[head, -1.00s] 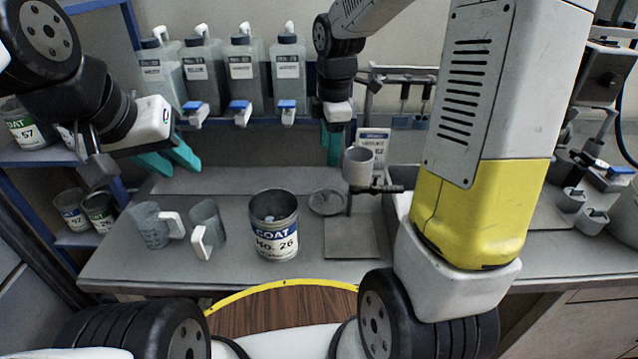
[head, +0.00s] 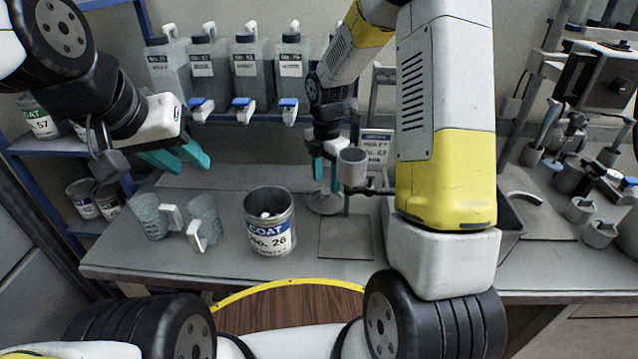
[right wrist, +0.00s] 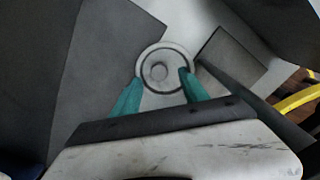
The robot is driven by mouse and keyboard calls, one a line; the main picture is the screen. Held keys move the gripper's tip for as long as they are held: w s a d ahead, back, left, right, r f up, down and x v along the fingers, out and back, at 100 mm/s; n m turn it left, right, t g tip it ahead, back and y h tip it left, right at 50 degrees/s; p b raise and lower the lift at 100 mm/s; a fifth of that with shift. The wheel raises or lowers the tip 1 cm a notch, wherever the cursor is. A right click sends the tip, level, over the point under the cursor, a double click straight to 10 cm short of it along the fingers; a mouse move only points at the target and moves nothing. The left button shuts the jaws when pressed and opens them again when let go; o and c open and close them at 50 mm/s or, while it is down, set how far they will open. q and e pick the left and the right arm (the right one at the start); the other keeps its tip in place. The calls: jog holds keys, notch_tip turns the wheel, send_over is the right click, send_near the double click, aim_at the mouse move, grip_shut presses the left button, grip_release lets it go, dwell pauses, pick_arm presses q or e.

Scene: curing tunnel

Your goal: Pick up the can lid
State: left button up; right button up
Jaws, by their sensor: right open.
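The can lid (head: 324,203) is a round grey disc lying flat on the bench, right of the open COAT No. 26 can (head: 270,232). In the right wrist view the lid (right wrist: 164,68) shows a raised rim and a round centre. My right gripper (head: 325,188) is open above the lid, fingers pointing down. In the right wrist view its teal fingertips (right wrist: 160,76) overlap the lid's left and right sides; I cannot tell whether they touch it. My left gripper (head: 192,160) is open and empty in the air at the left, above the bench.
Two grey-blue jugs (head: 150,217) stand left of the can. A grey cup (head: 352,167) on a stand with a dark side arm is close right of my right gripper. A flat square plate (head: 345,238) lies in front. Dispenser bottles (head: 249,75) line the back shelf.

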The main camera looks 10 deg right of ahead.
aim_at(325, 192)
notch_tip(325, 192, down, 4)
jog(key=shift+a+r, duration=0.15)
grip_shut()
jog(key=shift+r, duration=0.15)
